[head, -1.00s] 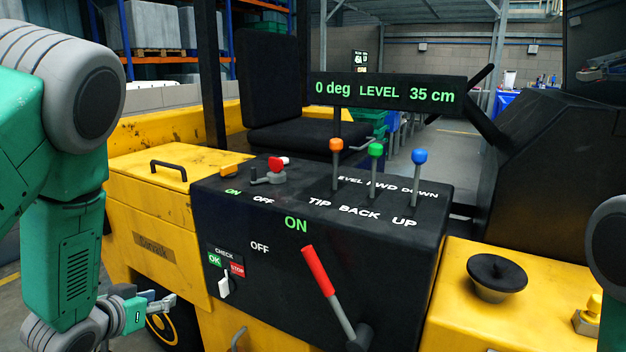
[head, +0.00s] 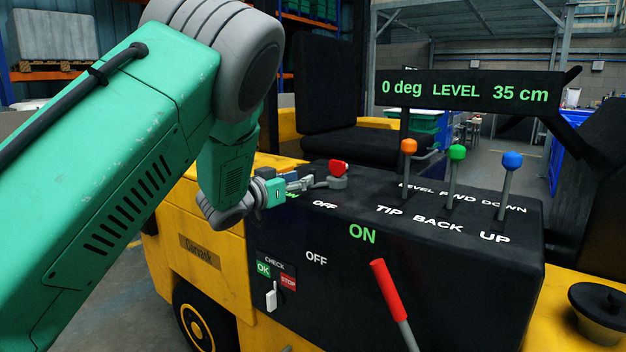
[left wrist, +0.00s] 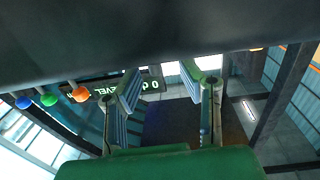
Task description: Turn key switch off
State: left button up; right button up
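The small switch with a red top and grey base (head: 338,170), which looks like the key switch, sits on the black console. My right gripper is out of view.
A large red-handled lever (head: 388,290) stands in front, with ON lit green. A white check toggle (head: 271,296) is on the console front. Orange (head: 409,146), green (head: 457,153) and blue (head: 512,160) lever knobs stand right, under a display (head: 465,91).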

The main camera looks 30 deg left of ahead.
aim_at(314, 174)
pick_arm(q)
jog(key=w, duration=0.2)
jog(key=w+d, duration=0.1)
jog(key=shift+w, duration=0.35)
jog(key=shift+w+d+r, duration=0.25)
jog(key=shift+w+d, duration=0.1)
jog(key=shift+d, duration=0.2)
jog(key=shift+a+f, duration=0.1)
jog(key=shift+a, duration=0.15)
jog(key=shift+c, duration=0.3)
jog(key=shift+a, duration=0.35)
grip_shut()
